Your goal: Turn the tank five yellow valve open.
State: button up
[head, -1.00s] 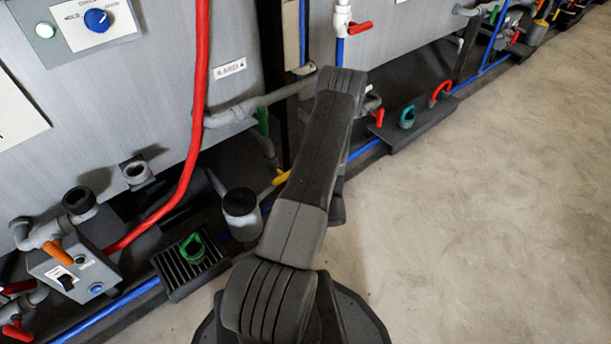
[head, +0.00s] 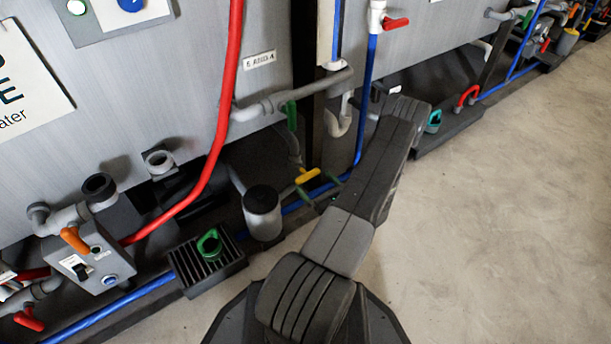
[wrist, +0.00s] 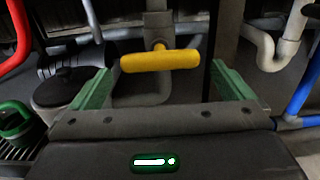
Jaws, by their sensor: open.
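The yellow valve handle (head: 308,175) is low in front of the grey tank, on a grey pipe. In the wrist view the yellow handle (wrist: 160,60) lies crosswise, nearly level, centred ahead of my gripper. My gripper (wrist: 160,72) is open, with one green finger on each side of the handle's ends. The fingers look apart from it; how far the handle reaches in between them is hard to tell. In the head view my gripper (head: 319,188) shows just below and right of the handle, partly hidden by my arm.
A green lever (head: 291,115) hangs above. A blue pipe (head: 362,105) and a white bent pipe (wrist: 280,45) are on the right. Open floor lies right.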

aim_at(310, 178)
jog(key=b+x, duration=0.1)
jog(key=x, duration=0.6)
jog(key=shift+b, duration=0.3)
jog(key=c, duration=0.7)
